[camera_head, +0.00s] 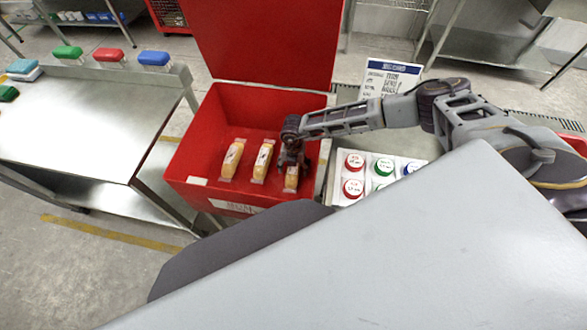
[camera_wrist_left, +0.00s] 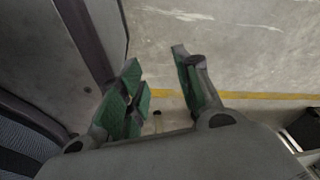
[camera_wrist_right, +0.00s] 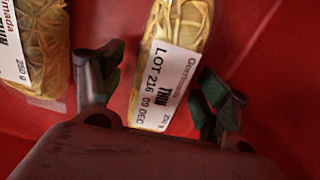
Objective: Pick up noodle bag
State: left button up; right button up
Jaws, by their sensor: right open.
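Several noodle bags lie in a row in the open red bin (camera_head: 206,130): a left one (camera_head: 232,160), a middle one (camera_head: 263,161) and a right one (camera_head: 291,179). My right gripper (camera_head: 292,160) is down inside the bin over the right bag and partly hides it. In the right wrist view that bag (camera_wrist_right: 172,62), with a white label, lies between the open fingers (camera_wrist_right: 163,95). Whether they touch it I cannot tell. Another bag (camera_wrist_right: 38,50) lies to the left there. My left gripper (camera_wrist_left: 160,95) is open and empty above the floor.
The bin's red lid (camera_head: 265,40) stands raised at the back. A white tray (camera_head: 372,188) with round red, green and blue lids is right of the bin, below a sign (camera_head: 388,78). A steel table (camera_head: 80,115) with coloured brushes stands left.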

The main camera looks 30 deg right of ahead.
jog(key=shift+f, duration=0.1)
pick_arm(q)
jog(key=shift+w, duration=0.25)
jog(key=shift+s, duration=0.15)
pick_arm(e)
jog(key=shift+c, duration=0.2)
jog(key=c, duration=1.3)
pick_arm(q)
jog(key=shift+s, duration=0.5)
pick_arm(e)
jog(key=shift+o, duration=0.2)
pick_arm(q)
jog(key=shift+w, duration=0.1)
